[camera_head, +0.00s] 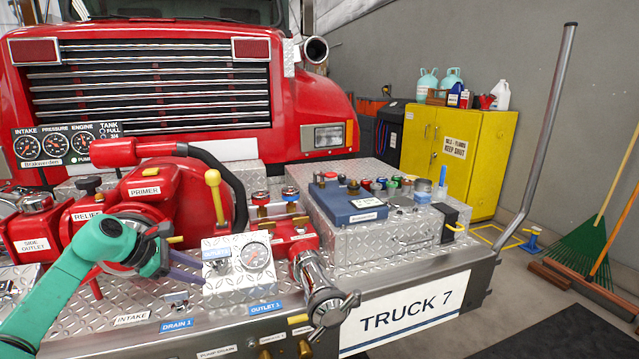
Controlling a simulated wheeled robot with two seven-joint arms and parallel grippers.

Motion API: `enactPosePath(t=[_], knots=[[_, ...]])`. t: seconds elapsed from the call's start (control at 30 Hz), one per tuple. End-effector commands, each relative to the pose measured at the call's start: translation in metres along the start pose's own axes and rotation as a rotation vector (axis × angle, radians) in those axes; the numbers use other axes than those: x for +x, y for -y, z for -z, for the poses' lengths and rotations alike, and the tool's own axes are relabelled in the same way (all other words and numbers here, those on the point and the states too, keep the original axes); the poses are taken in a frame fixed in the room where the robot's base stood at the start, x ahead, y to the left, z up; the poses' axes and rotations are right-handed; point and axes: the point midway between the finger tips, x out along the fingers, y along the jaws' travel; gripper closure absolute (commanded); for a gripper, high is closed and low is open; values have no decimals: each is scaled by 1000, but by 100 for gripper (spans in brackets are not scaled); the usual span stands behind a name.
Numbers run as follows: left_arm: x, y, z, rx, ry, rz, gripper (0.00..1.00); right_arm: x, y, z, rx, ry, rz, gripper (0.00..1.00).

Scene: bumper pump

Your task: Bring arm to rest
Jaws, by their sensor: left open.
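My left arm comes in from the lower left in green. Its left gripper (194,268) is open, with dark purple fingers pointing right. It is in front of the red pump (190,205) and just left of the small metal box with a round gauge (255,255). I see nothing held between the fingers. Whether a finger touches the box, I cannot tell. The arm hides part of the pump's left front and the panel below. My right gripper is not in view.
A yellow-knobbed lever (213,187) stands up behind the gauge box. A capped outlet (326,304) juts over the bumper's front edge. A blue case (350,201) lies on the metal deck at right. A yellow cabinet (455,155) stands beyond; open floor is at lower right.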

Motion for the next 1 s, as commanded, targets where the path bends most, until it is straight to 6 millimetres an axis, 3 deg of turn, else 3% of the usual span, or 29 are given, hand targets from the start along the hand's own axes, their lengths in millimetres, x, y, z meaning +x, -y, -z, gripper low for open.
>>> enactPosePath(t=[0.03,0.17,0.2,0.23,0.3,0.37,0.47,0.5,0.6,0.63,0.67,0.8,1.0], knots=[[21,7,-20,-25,70,-19,55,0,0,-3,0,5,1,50],[70,30,-103,-261,407,-106,55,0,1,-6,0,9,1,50],[77,39,-130,-414,552,-126,55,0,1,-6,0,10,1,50],[77,44,-145,-550,657,-138,55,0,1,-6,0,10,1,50],[69,50,-159,-921,881,-154,55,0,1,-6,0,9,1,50],[60,53,-145,-1289,1033,-164,55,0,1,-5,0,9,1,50],[53,70,-79,-1966,1186,-201,55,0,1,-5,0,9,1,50],[54,87,-44,-2239,1206,-233,55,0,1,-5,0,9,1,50],[59,135,23,-2749,1179,-340,55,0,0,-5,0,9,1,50],[60,150,37,-2863,1159,-373,55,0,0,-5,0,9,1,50],[60,164,50,2856,-1095,393,55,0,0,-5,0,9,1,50],[59,224,89,2611,-799,450,55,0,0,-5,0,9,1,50],[49,296,118,2344,-522,530,55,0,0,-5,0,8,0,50]])
